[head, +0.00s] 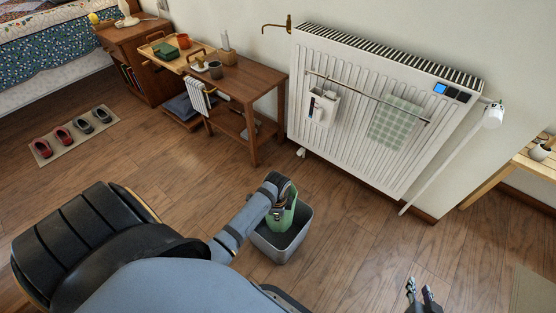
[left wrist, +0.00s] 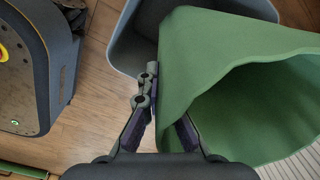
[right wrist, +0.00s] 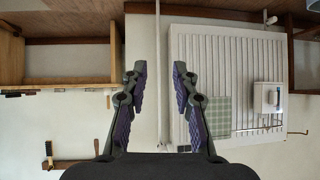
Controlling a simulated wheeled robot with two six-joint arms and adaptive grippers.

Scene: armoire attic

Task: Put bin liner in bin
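The green bin liner (head: 282,218) is an open-topped sleeve, held at the mouth of the grey bin (head: 298,246). Its lower part is hidden behind the bin's wall. My left gripper (head: 281,186) is above the bin, shut on the liner's rim. In the left wrist view the liner (left wrist: 225,55) has its wall between the fingers (left wrist: 168,115), and the bin (left wrist: 128,45) shows behind it. Whether the liner touches the bin's floor cannot be told. My right gripper (head: 422,290) is open and empty, apart from the bin, at the lower right; its spread fingers show in the right wrist view (right wrist: 160,85).
A black-and-grey chair (head: 80,235) is close on the left. A white radiator (head: 370,110) with a rail and checked cloth (head: 396,122) stands behind the bin. A wooden side table (head: 245,85) is at the back left. Floor right of the bin is clear.

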